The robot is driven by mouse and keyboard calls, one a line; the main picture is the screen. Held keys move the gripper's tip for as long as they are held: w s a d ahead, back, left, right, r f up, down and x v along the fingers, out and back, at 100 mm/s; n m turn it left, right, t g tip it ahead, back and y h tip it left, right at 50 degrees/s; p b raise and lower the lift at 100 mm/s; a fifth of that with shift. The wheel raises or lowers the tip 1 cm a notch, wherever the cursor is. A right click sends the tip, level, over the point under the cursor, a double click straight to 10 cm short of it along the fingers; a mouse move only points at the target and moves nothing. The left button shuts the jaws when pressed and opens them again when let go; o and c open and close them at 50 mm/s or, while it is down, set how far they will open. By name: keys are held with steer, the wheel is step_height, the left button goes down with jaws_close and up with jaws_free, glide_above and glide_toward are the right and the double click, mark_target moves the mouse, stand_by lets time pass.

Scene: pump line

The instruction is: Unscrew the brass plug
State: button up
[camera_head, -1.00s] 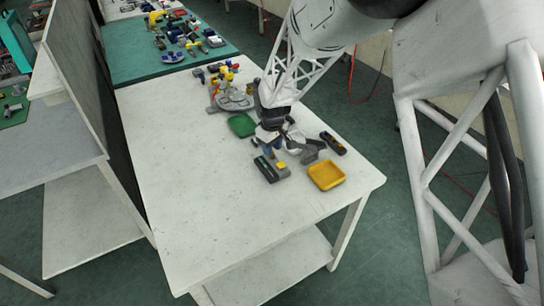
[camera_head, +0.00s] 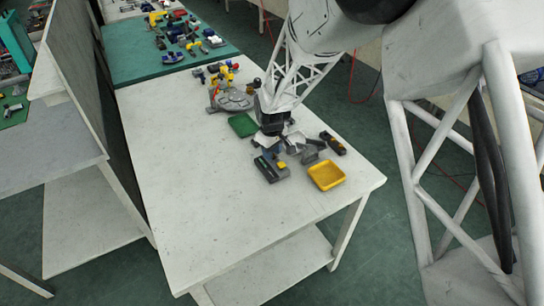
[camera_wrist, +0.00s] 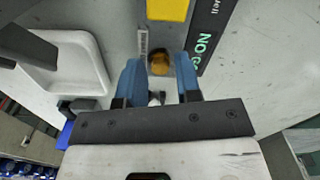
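The brass plug (camera_wrist: 158,62) shows in the wrist view as a small round amber-brown piece set in a grey part. My gripper (camera_wrist: 159,82) points at it with its two blue fingers on either side. The fingers are spread, with a narrow gap visible between each finger and the plug. A small pale piece shows lower between the fingers; I cannot tell what it is. In the head view my gripper (camera_head: 272,130) is low over the grey parts on the white table (camera_head: 210,180), and the plug cannot be made out there.
The table's left front is clear.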

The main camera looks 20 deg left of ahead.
steer(key=c, duration=0.5)
steer(key=shift+n, duration=0.4)
steer(key=n, duration=0.6)
steer(key=shift+n, duration=0.4)
steer(key=n, duration=0.6)
stand_by(0.4)
steer(key=shift+n, duration=0.5)
